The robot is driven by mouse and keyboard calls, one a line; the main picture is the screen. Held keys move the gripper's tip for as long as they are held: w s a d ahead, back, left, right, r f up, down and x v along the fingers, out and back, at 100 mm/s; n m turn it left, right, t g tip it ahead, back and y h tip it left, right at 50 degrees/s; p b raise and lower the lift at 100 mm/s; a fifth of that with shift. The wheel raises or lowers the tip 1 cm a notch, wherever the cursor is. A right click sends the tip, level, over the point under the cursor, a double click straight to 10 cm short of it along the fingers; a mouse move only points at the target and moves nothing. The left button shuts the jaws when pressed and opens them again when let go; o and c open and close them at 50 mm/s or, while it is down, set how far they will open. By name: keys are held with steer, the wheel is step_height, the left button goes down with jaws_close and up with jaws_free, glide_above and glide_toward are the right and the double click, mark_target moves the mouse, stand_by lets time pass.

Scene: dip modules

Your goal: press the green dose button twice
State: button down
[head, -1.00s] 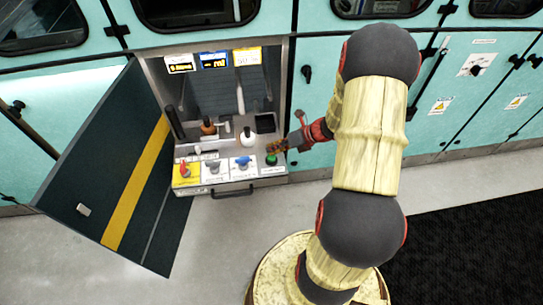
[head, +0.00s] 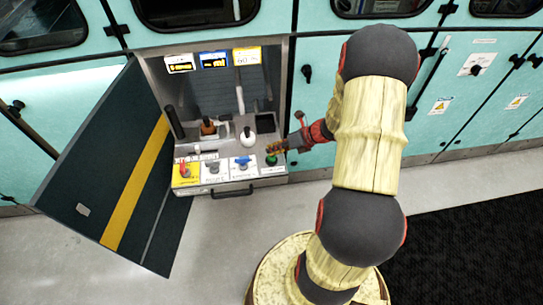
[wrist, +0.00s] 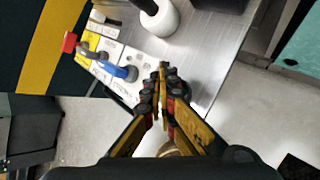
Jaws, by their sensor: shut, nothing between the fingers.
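The green dose button (head: 271,160) sits at the right end of the control panel's front row in the head view. My gripper (head: 272,149) is just above and behind it, and I cannot tell whether it touches it. In the wrist view my gripper (wrist: 163,75) is shut with nothing between its fingers, pointing down over the panel. The green button does not show in the wrist view; the fingers may hide it.
Left of the button are a blue valve handle (head: 242,160) and a red handle (head: 184,169) on yellow. A white knob (head: 247,135) stands behind. An open dark door (head: 110,165) stands at the left.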

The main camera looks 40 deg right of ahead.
steer(key=shift+f, duration=0.3)
steer(key=shift+r, duration=0.1)
stand_by(0.5)
steer(key=shift+r+p, duration=1)
step_height(320, 180, up, 5)
steer(key=p, duration=0.5)
stand_by(1.6)
